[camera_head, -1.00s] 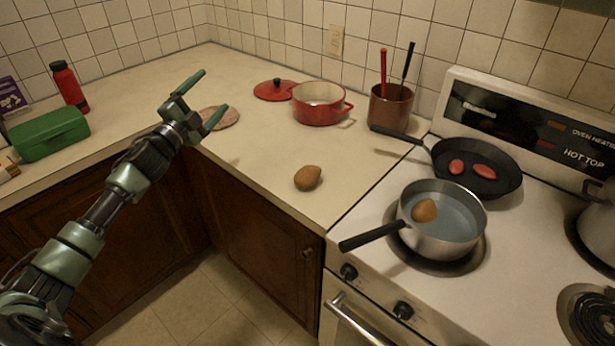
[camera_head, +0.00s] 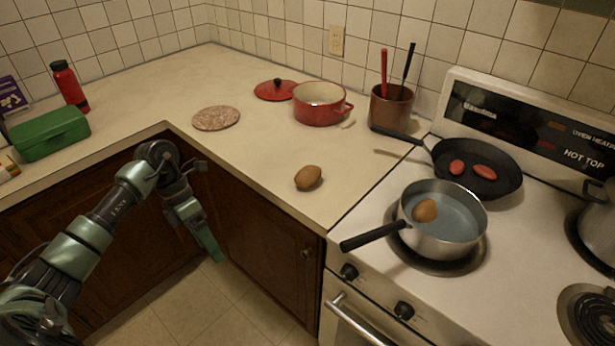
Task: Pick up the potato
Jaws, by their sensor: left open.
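A brown potato (camera_head: 308,177) lies on the counter near its front edge, left of the stove. A second brown, potato-like thing (camera_head: 424,210) sits in the water of the steel saucepan (camera_head: 470,236) on the stove. My left gripper (camera_head: 204,222) is open and empty. It points downward in front of the cabinet doors, left of the counter potato and well apart from it. My right gripper is not in view.
A round mottled board (camera_head: 216,118), a red pot (camera_head: 320,112) and its lid (camera_head: 274,90) stand behind the potato. The saucepan handle (camera_head: 371,237) juts toward the counter. A frying pan (camera_head: 510,178) holds two red pieces. The counter around the potato is clear.

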